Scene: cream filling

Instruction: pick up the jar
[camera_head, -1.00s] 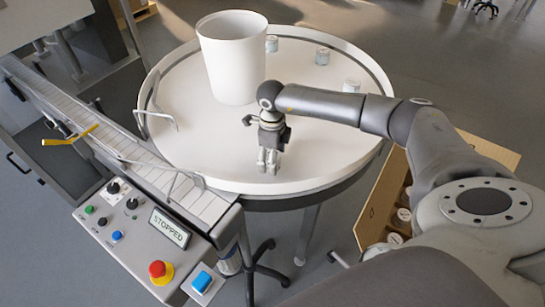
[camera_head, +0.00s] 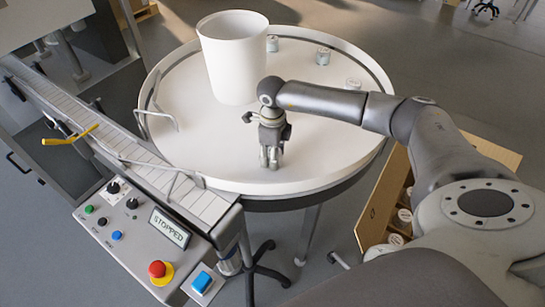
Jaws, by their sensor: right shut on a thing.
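My right gripper (camera_head: 270,160) reaches down over the near part of the round white table (camera_head: 215,160). Its fingers are shut on a jar, which is small and mostly hidden by the fingers. I cannot tell whether the jar touches the table top. My left gripper is not in view.
A tall white bin (camera_head: 232,60) stands at the back of the table. A conveyor (camera_head: 110,140) with bent guide rails runs along the left. A control panel (camera_head: 135,235) reading STOPPED is at lower left. An open cardboard box (camera_head: 375,205) with jars is at right.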

